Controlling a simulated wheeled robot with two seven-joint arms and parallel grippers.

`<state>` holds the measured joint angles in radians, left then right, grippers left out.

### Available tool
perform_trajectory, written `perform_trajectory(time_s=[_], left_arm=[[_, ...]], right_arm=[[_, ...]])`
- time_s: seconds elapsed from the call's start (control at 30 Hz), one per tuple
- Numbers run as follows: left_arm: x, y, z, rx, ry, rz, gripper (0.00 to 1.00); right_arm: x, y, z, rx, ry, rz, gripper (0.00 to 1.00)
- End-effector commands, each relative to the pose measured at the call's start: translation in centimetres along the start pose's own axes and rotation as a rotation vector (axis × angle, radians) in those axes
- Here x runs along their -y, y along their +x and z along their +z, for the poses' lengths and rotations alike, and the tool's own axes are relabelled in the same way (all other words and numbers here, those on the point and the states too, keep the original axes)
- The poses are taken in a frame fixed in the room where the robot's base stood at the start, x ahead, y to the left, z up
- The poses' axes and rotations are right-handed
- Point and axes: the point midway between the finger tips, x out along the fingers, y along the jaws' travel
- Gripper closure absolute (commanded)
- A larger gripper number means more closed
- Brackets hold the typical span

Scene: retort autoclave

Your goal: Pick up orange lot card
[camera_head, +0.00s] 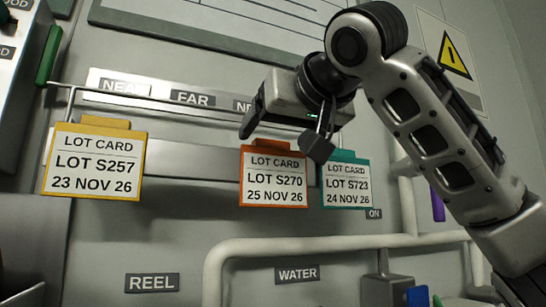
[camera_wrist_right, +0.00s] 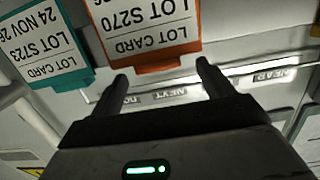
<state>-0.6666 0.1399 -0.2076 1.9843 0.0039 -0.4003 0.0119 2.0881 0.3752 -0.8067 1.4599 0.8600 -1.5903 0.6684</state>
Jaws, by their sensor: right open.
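The orange lot card (camera_head: 274,196) hangs upright on the wall panel in the head view, reading LOT S270, 25 NOV 26. In the right wrist view the orange card (camera_wrist_right: 150,42) appears upside down, with its tab edge towards my fingers. My right gripper (camera_head: 284,134) is open, its fingers apart, just above the card's top tab. In the right wrist view the gripper (camera_wrist_right: 162,72) has nothing between its fingers, and the card's tab lies just beyond the gap. My left gripper is not in view.
A teal lot card (camera_head: 347,186) hangs close right of the orange one, and a yellow lot card (camera_head: 95,165) hangs at the left. A rail (camera_head: 180,104) runs above the cards. A pale pipe (camera_head: 300,244) crosses below, near the WATER label (camera_head: 297,274).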

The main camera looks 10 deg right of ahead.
Motion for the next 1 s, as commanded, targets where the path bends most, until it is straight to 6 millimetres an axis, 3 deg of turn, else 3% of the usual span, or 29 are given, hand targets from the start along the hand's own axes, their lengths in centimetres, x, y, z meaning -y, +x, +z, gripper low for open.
perform_trajectory(time_s=[0.17,0.3,0.43,0.73,0.77,0.93,1.0], left_arm=[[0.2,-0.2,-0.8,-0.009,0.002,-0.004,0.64],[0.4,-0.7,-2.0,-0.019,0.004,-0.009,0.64],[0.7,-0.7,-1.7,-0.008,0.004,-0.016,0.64],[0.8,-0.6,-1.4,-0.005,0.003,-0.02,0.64],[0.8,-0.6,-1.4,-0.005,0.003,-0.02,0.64],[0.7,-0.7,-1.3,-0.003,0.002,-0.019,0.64],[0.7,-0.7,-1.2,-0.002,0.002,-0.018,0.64]], right_arm=[[-0.1,1.2,-0.1,0.0,0.001,0.002,0.2],[-0.3,3.3,-0.1,0.002,0.0,0.003,0.2],[-0.3,5.0,0.0,0.002,0.001,0.002,0.2],[-0.3,5.6,0.3,0.0,0.001,0.0,0.2],[-0.2,5.6,0.3,0.0,0.001,0.0,0.23],[-0.2,5.6,0.2,0.0,0.001,0.0,0.68],[-0.2,5.6,0.2,-0.001,0.001,0.0,0.68]])
